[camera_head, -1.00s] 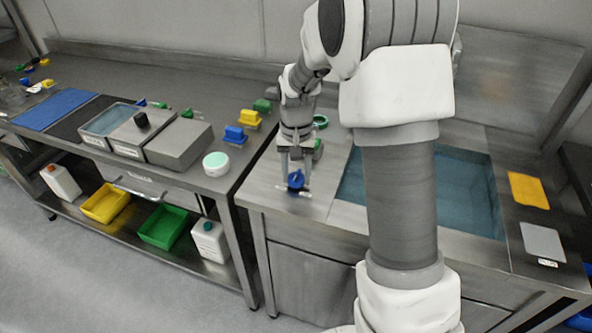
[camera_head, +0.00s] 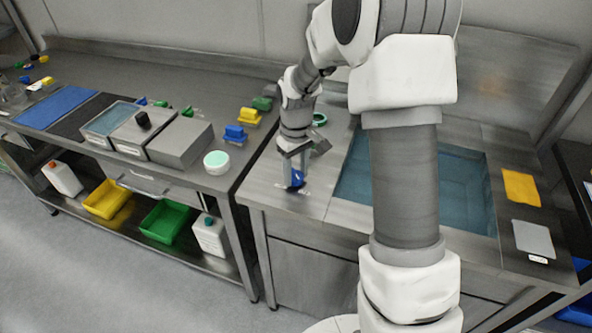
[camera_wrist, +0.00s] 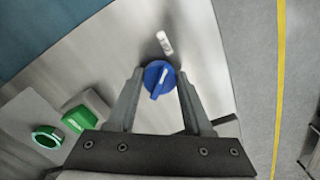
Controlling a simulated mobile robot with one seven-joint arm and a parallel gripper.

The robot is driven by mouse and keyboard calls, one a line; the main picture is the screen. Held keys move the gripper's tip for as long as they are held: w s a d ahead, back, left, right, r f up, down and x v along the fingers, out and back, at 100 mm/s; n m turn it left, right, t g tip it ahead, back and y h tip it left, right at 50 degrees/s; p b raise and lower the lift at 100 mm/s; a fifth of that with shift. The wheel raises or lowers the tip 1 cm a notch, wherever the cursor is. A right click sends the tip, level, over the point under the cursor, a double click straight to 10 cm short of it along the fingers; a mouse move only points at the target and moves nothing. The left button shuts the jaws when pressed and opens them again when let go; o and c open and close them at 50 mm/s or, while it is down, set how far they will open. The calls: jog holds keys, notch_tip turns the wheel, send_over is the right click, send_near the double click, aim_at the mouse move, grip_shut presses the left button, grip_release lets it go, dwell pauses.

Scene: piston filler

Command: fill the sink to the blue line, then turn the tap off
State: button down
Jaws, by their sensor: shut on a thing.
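The tap knob is a round blue knob with a white pointer mark (camera_wrist: 158,78), on the steel counter left of the sink. It also shows, partly hidden by a finger, in the head view (camera_head: 297,179). My gripper (camera_wrist: 160,76) points down with its two fingers shut on the knob's sides. The sink (camera_head: 465,185) holds blue-tinted water and is partly covered by my arm. I cannot make out a blue line or a spout in either view.
A green ring (camera_wrist: 46,137) and green block (camera_wrist: 80,119) are beside my gripper. A yellow sheet (camera_head: 521,187) and grey sheet (camera_head: 533,238) lie right of the sink. A mint-lidded round tub (camera_head: 216,162) stands on the left bench.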

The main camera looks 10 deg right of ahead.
aim_at(296, 176)
jog(key=shift+n, duration=0.3)
jog(key=shift+c, duration=1.5)
grip_release()
notch_tip(296, 176, up, 18)
jog(key=p, duration=0.2)
jog(key=shift+f+p, duration=0.25)
jog(key=shift+p, duration=0.1)
